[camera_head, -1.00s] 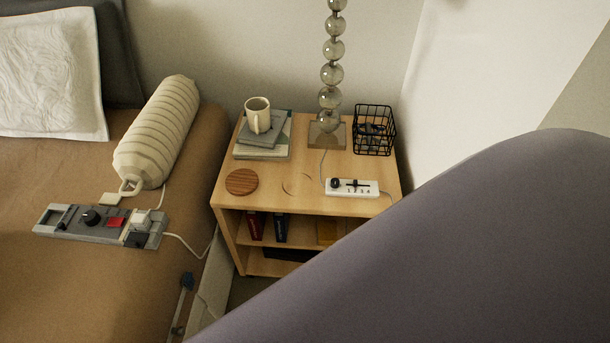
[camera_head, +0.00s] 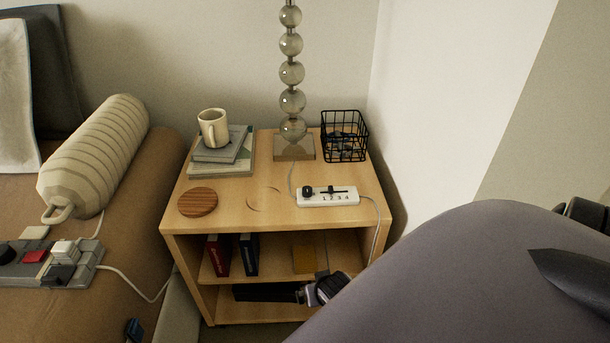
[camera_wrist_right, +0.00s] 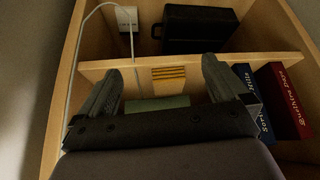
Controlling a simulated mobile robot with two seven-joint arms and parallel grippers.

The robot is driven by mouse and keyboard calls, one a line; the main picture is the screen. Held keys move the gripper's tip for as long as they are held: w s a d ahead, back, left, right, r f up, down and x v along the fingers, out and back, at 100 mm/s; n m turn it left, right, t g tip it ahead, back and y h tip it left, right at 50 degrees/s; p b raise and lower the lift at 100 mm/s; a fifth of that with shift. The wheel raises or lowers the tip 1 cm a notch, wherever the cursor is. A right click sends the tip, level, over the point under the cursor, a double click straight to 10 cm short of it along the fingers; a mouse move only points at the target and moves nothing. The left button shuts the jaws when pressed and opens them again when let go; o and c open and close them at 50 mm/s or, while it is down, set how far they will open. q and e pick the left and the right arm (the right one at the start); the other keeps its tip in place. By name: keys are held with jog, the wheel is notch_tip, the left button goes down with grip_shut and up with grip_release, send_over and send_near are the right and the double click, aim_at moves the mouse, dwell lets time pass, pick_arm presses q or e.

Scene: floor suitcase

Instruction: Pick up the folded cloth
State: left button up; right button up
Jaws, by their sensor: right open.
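A mustard-yellow piece that looks like the folded cloth (camera_head: 304,257) lies on the middle shelf of the nightstand, right of two books. In the right wrist view its layered edge shows as yellow stripes (camera_wrist_right: 168,73). My right gripper (camera_head: 324,288) is at the shelf front, low and slightly right of the cloth. In its wrist view the fingers (camera_wrist_right: 163,74) are spread to either side of the cloth, with nothing held. Whether they touch it cannot be told. My left gripper is out of view.
The nightstand (camera_head: 235,200) encloses the shelf. A red book (camera_head: 218,256) and blue book (camera_head: 250,254) stand left of the cloth. A black case (camera_wrist_right: 199,29) and white socket (camera_wrist_right: 127,17) show in the wrist view. A power strip (camera_head: 328,196) lies on top.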

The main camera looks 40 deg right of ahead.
jog(key=b, duration=0.4)
send_near(306, 257)
jog(key=f, duration=0.4)
jog(key=shift+w+d, duration=0.2)
jog(key=shift+w, duration=0.15)
jog(key=shift+w+d+r, duration=0.1)
jog(key=shift+w+d, duration=0.25)
jog(key=shift+w, duration=0.2)
jog(key=b+x, duration=0.2)
jog(key=x, duration=0.1)
jog(key=shift+w+f+b, duration=0.15)
jog(key=shift+f+b, duration=0.2)
jog(key=shift+w+d+f+b, duration=0.25)
jog(key=shift+w+f+b, duration=0.1)
jog(key=shift+f, duration=0.15)
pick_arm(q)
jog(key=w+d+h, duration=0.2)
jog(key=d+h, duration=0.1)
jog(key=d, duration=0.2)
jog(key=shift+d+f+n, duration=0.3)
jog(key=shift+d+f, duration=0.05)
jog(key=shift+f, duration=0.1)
pick_arm(e)
jog(key=c, duration=1)
